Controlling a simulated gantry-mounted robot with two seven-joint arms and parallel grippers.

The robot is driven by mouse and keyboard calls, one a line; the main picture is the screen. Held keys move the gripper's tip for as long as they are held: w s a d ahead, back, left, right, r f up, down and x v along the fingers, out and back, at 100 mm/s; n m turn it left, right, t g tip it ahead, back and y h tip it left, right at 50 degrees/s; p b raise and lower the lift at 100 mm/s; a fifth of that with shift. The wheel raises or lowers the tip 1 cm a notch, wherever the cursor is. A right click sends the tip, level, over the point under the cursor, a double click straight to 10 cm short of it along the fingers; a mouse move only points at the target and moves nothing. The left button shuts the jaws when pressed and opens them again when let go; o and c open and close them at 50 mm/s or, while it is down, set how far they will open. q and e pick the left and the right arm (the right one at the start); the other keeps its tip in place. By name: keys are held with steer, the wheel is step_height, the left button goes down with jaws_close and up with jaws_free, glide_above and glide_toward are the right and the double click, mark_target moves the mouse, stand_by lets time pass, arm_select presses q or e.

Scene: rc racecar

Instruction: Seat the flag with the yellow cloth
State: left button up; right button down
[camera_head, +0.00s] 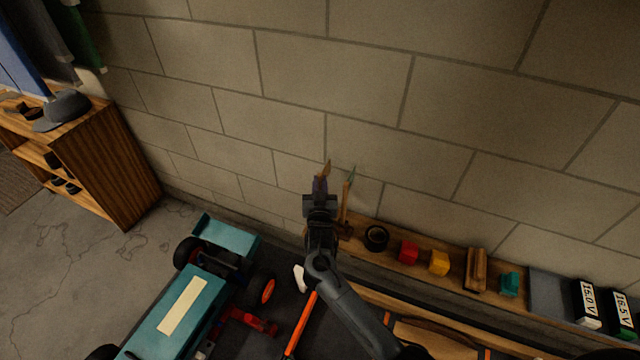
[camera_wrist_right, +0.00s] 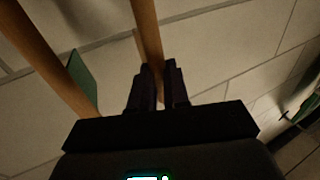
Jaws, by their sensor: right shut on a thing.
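My right gripper (camera_head: 320,187) is in the middle of the head view, close to the block wall. In the right wrist view the gripper (camera_wrist_right: 160,88) is shut on a wooden flag pole (camera_wrist_right: 147,35). A small yellowish-tan piece (camera_head: 325,168) of this flag shows past the fingertips; its cloth is not clear. A second flag with green cloth (camera_head: 351,173) stands just right of the gripper, and its pole (camera_wrist_right: 40,55) and green cloth (camera_wrist_right: 83,82) show in the wrist view. The arm hides the lower end of the held pole. My left gripper is not in view.
A wooden shelf (camera_head: 455,262) along the wall carries a black tape roll (camera_head: 376,238), a red block (camera_head: 408,251), a yellow block (camera_head: 438,263) and battery boxes (camera_head: 590,305). A teal racecar (camera_head: 165,315) is at lower left. A wooden cabinet (camera_head: 115,165) stands far left.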

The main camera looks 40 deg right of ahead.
steer(key=c, duration=1)
jaws_free()
steer(key=shift+c, duration=0.2)
steer(key=p+v, duration=0.3)
steer(key=v, duration=0.7)
steer(key=shift+s+a, duration=0.25)
steer(key=shift+s, duration=0.05)
steer(key=shift+f, duration=0.15)
